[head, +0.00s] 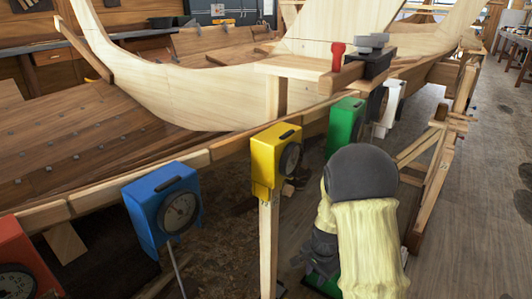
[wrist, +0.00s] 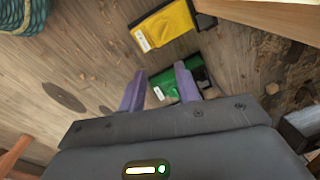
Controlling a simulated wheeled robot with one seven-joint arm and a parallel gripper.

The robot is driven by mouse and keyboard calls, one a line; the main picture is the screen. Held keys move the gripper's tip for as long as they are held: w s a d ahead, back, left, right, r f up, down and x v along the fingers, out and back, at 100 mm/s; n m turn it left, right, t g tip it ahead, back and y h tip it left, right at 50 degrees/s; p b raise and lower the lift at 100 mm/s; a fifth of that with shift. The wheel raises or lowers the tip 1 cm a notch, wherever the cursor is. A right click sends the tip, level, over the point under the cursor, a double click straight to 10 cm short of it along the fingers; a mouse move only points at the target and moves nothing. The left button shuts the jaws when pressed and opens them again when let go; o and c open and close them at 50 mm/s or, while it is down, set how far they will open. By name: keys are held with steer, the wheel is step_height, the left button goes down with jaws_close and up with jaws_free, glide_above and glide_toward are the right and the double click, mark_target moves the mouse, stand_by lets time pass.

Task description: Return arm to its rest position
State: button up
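My arm (head: 368,230) reaches into the lower right of the head view, with a dark round joint and a pale yellow cover. It hides most of the wrist there. In the wrist view my gripper (wrist: 160,68) has its two purple-grey fingers apart, with a gap between them. A green box (wrist: 192,72) shows beyond and partly behind the right finger; I see no contact on both sides. A patch of green (head: 318,282) also shows low beside my arm in the head view.
Blue (head: 165,210), yellow (head: 276,158), green (head: 345,125) and red (head: 22,262) dial boxes line the wooden hull (head: 190,95). A yellow box (wrist: 163,25) shows in the wrist view. A wooden trestle (head: 432,185) stands right of my arm. Floor (head: 470,230) farther right is clear.

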steer(key=s+r+n+t, duration=0.2)
steer(key=s+r+n, duration=0.8)
steer(key=s+r, duration=0.5)
step_height(320, 180, up, 37)
steer(key=p, duration=3.8)
steer(key=shift+s+d, duration=0.3)
steer(key=shift+d, duration=0.05)
